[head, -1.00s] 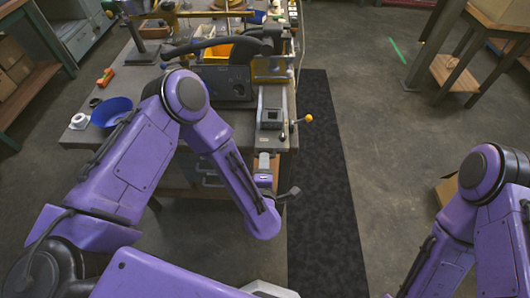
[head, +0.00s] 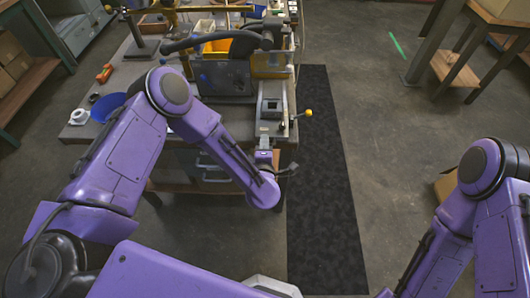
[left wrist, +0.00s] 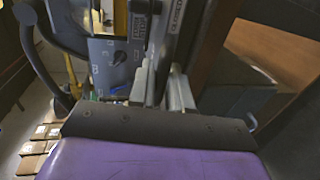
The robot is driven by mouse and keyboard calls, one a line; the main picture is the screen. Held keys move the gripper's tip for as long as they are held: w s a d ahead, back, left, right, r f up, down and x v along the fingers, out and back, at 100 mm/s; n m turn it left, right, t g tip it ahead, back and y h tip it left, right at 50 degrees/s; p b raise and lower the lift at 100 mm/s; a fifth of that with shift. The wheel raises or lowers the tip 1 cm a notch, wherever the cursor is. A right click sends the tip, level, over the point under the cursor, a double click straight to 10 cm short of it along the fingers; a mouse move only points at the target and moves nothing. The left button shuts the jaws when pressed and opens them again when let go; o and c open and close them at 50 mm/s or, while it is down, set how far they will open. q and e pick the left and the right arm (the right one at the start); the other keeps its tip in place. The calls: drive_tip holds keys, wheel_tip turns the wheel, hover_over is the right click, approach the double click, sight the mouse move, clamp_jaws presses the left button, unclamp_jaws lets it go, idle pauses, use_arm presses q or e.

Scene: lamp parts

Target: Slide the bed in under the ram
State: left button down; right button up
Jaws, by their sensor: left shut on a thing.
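The press stands on the near right part of the workbench, with a dark panel (head: 226,78) and a yellow-brown front part (head: 269,64). The grey bed (head: 271,107) sits on a narrow track running toward me from under that part. I cannot clearly make out the ram. My left gripper (head: 265,158) is at the near end of the track by the bench's front edge, shut on the bed's front end; the contact is small in the head view. In the left wrist view the fingers (left wrist: 163,90) point toward the press. My right gripper is out of view.
A lever with a yellow knob (head: 308,113) sticks out right of the track. A blue bowl (head: 107,107) and a white roll (head: 79,117) lie at the bench's left. The dark floor mat (head: 320,200) is clear.

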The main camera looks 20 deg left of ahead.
use_arm(q)
drive_tip(key=shift+x, duration=0.8)
drive_tip(key=c, duration=1.3)
unclamp_jaws()
drive_tip(key=shift+r, duration=0.1)
drive_tip(key=shift+o, duration=0.2)
drive_tip(key=b+v, duration=0.3)
drive_tip(key=v, duration=0.7)
drive_tip(key=shift+s, duration=0.25)
drive_tip(key=shift+r, duration=0.1)
